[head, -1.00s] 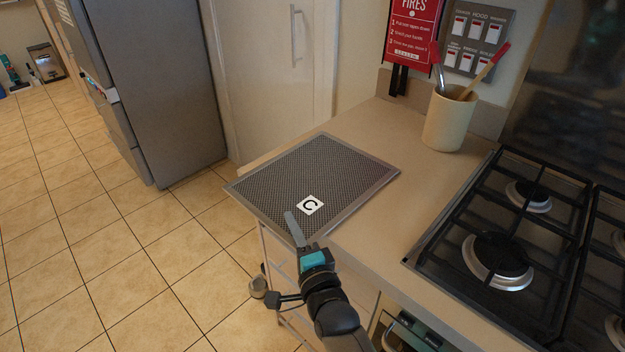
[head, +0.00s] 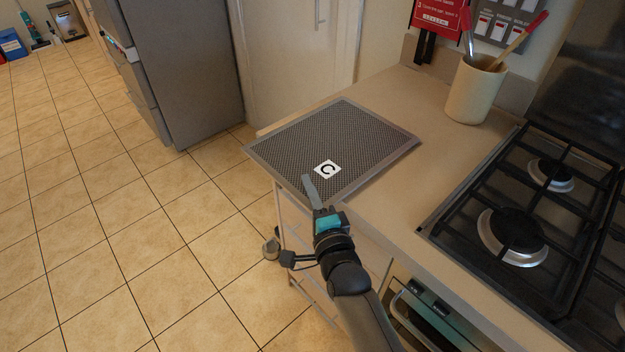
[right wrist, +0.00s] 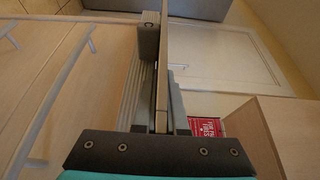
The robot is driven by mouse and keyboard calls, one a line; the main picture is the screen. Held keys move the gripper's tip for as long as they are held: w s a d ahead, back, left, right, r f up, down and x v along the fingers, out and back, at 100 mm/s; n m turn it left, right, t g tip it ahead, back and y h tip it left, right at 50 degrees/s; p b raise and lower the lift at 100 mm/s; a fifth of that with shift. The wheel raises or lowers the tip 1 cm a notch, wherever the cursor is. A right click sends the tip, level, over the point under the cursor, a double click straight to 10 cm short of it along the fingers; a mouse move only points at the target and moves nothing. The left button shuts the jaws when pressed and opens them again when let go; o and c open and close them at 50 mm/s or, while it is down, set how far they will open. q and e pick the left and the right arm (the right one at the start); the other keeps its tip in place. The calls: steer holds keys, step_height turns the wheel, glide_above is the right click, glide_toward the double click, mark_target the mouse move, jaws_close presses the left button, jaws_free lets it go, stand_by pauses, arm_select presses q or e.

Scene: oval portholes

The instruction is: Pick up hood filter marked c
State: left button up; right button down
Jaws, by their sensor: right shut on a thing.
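The hood filter marked C (head: 345,136) is a flat, dark mesh panel with a metal frame and a white label bearing a black C. It lies level at the counter's left end, its near-left edge jutting past the counter edge. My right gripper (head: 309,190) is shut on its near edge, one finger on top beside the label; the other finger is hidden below. In the right wrist view the filter (right wrist: 162,75) shows edge-on as a thin strip between the fingers. I cannot tell whether it is clear of the counter. My left gripper is out of view.
The counter (head: 400,195) has a gas hob (head: 530,215) at right and a utensil crock (head: 474,92) behind. A red fire sign (head: 437,18) hangs on the wall. A grey fridge (head: 180,70) stands back left. The tiled floor (head: 120,220) at left is open.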

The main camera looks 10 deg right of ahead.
step_height(320, 180, up, 20)
steer(key=p, duration=1.9)
steer(key=shift+f, duration=0.1)
